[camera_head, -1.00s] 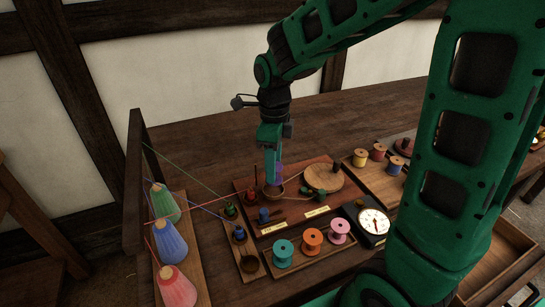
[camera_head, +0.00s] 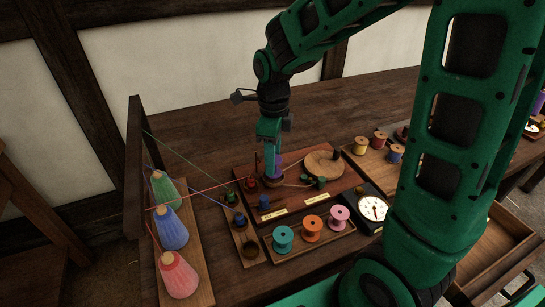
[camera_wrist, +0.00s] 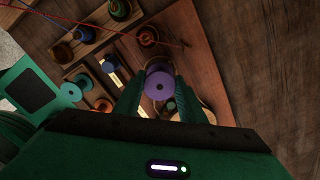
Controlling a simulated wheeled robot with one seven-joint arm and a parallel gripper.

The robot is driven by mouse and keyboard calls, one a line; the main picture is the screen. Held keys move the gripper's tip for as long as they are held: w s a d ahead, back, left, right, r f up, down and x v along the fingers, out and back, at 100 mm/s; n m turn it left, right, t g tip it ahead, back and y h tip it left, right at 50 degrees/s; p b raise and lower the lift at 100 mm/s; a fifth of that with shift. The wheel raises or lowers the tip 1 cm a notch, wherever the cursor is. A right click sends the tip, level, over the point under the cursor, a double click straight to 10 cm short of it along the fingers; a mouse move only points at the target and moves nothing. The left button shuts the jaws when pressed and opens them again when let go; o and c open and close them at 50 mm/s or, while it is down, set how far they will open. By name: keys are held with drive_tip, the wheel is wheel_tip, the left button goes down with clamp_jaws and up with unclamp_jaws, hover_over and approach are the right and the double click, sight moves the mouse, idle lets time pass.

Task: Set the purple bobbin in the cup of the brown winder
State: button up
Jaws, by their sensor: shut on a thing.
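The purple bobbin (camera_head: 279,162) is upright between the fingers of my gripper (camera_head: 273,168), which is shut on it. It stands at the small round brown cup (camera_head: 274,182) on the reddish-brown winder board (camera_head: 300,197). In the head view the bobbin's lower end meets or overlaps the cup; I cannot tell whether it rests inside. In the wrist view the purple bobbin (camera_wrist: 158,85) shows its round end between the two green fingers, and it hides the cup beneath.
A pale wooden disc (camera_head: 324,163) and red, blue and green posts stand close by on the board. Coloured threads run from the cones (camera_head: 170,228) at left. A tray of bobbins (camera_head: 312,238) and a dial (camera_head: 373,208) lie in front. The table behind is clear.

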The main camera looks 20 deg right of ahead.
drive_tip(key=shift+f, duration=0.1)
idle(0.6)
drive_tip(key=shift+f, duration=0.8)
drive_tip(key=shift+f, duration=0.1)
drive_tip(key=o, duration=1.3)
drive_tip(key=shift+r, duration=4)
